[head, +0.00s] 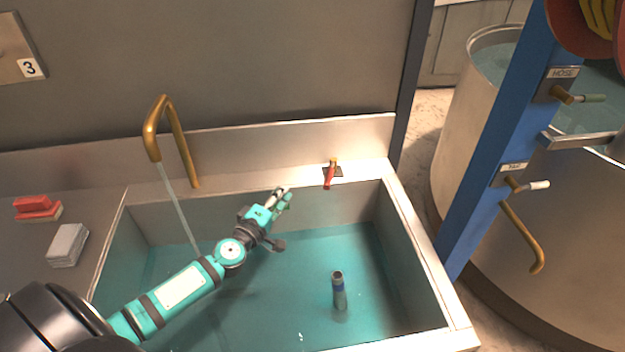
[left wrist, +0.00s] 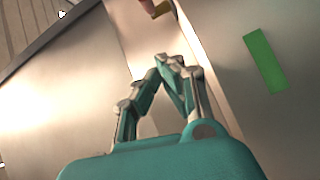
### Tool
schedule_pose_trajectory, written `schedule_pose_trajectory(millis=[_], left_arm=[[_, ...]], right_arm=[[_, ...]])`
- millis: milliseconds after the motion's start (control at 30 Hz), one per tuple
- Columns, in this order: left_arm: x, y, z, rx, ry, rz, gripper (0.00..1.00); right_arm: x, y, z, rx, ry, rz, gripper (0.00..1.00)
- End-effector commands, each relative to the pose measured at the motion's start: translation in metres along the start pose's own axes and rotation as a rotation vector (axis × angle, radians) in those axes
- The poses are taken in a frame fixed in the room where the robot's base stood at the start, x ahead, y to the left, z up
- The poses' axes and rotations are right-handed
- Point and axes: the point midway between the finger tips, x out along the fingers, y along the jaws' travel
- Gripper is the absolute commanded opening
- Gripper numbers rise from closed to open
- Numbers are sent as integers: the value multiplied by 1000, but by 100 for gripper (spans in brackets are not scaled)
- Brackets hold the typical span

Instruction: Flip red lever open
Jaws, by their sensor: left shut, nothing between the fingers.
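The red lever (head: 329,175) is small and sits on a brass fitting on the sink's back ledge, right of the middle in the head view. It points toward the front of the sink. My left gripper (head: 284,192) is shut and empty, over the back part of the sink, to the left of the lever and apart from it. In the left wrist view my left fingers (left wrist: 174,62) are together, and part of the brass and reddish fitting (left wrist: 156,8) shows at the top edge, mostly cut off. My right gripper is not in view.
The sink (head: 420,260) holds water, with an upright pipe (head: 339,290) standing in it. A brass faucet (head: 152,130) pours water at the left. A red block (head: 37,206) and a grey pad (head: 68,245) lie on the left counter. A blue post (head: 490,170) with valves stands right.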

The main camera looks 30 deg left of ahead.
Motion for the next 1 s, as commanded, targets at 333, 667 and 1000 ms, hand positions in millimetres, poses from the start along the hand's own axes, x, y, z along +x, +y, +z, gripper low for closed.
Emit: schedule_pose_trajectory(millis=[333, 667, 1000], left_arm=[[64, 2, 0, -1, 2, 4, 0], [102, 2, 26, -2, -4, 1, 0], [105, 2, 40, 1, -1, 0, 0]], right_arm=[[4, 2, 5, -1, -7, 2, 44], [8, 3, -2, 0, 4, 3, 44], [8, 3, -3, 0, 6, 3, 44]])
